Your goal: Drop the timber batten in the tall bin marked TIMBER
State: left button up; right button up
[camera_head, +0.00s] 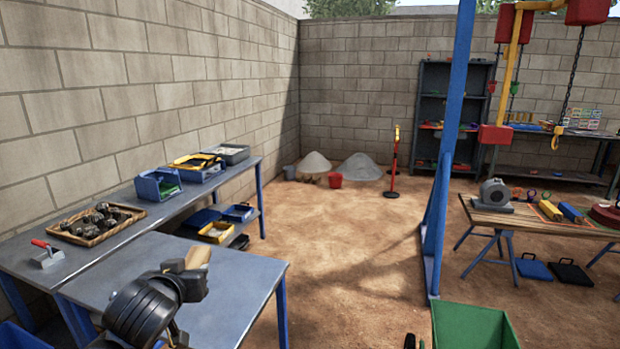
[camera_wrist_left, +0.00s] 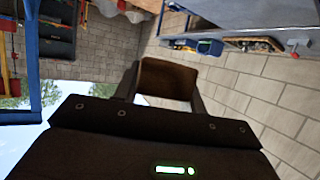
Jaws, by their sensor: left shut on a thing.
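My left gripper (camera_head: 184,272) is above the near grey table, shut on the timber batten. The batten (camera_head: 199,254) is a short light-brown piece sticking up from the jaws. In the left wrist view, the batten (camera_wrist_left: 168,80) shows as a brown block held between the two dark fingers. No bin with a readable TIMBER mark shows. A green open-topped container (camera_head: 474,328) is at the bottom edge, right of centre, with no lettering visible. My right gripper cannot be made out.
The near table (camera_head: 235,305) lies below my left gripper. A long bench along the left wall holds a basket of dark lumps (camera_head: 100,222), a trowel (camera_head: 46,255) and a blue bin (camera_head: 158,184). A blue post (camera_head: 455,130) stands right of centre. The sandy floor between is open.

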pick_arm(q)
jog(key=shift+m+h, duration=0.6)
jog(key=shift+h, duration=0.1)
jog(key=s+d, duration=0.1)
jog(key=s+d+r, duration=0.1)
jog(key=d, duration=0.1)
jog(key=shift+s+r, duration=0.1)
jog(key=shift+r, duration=0.05)
jog(key=shift+d, duration=0.1)
jog(key=f, duration=0.2)
jog(key=s+f, duration=0.1)
jog(key=f, duration=0.2)
jog(key=shift+s+f, duration=0.25)
jog(key=shift+f, duration=0.1)
